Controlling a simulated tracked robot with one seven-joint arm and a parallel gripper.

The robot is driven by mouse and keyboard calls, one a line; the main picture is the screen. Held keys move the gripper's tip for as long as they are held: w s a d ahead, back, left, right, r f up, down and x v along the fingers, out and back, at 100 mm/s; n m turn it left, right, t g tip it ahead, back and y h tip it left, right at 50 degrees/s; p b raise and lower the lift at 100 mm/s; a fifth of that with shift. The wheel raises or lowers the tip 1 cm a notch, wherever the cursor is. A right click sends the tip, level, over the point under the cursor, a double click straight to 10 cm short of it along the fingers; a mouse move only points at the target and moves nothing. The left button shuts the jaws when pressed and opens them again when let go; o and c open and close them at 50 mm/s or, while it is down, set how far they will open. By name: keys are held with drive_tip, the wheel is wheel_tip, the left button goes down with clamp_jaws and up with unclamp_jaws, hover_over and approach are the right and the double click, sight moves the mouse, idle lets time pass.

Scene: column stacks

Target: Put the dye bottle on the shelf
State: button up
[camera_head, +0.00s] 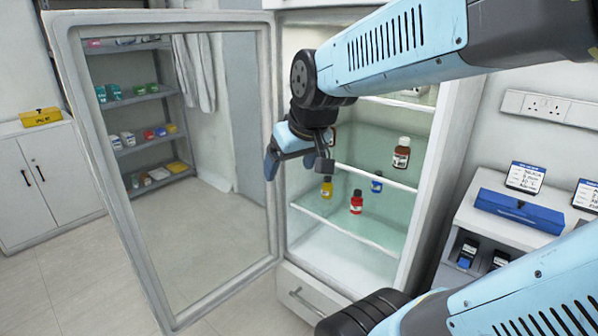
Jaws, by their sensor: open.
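My gripper (298,164) hangs in front of the open cabinet, with its fingers pointing down, apart, and nothing seen between them. A brown bottle with a white label (401,154) stands on the shelf above (378,178). Another brown bottle there is mostly hidden by my gripper. I cannot tell which one is the dye bottle.
The glass cabinet door (185,300) stands open to the left, with a grey rack seen through it. A white counter (480,218) at the right holds a blue case (519,211) and label cards. A yellow box (41,117) sits on a white cupboard at far left.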

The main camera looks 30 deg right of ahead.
drive_tip(key=s+a+r+m, duration=0.1)
drive_tip(key=s, duration=0.6)
drive_tip(key=shift+a+r, duration=0.35)
drive_tip(key=shift+r, duration=0.05)
drive_tip(key=shift+c, duration=0.4)
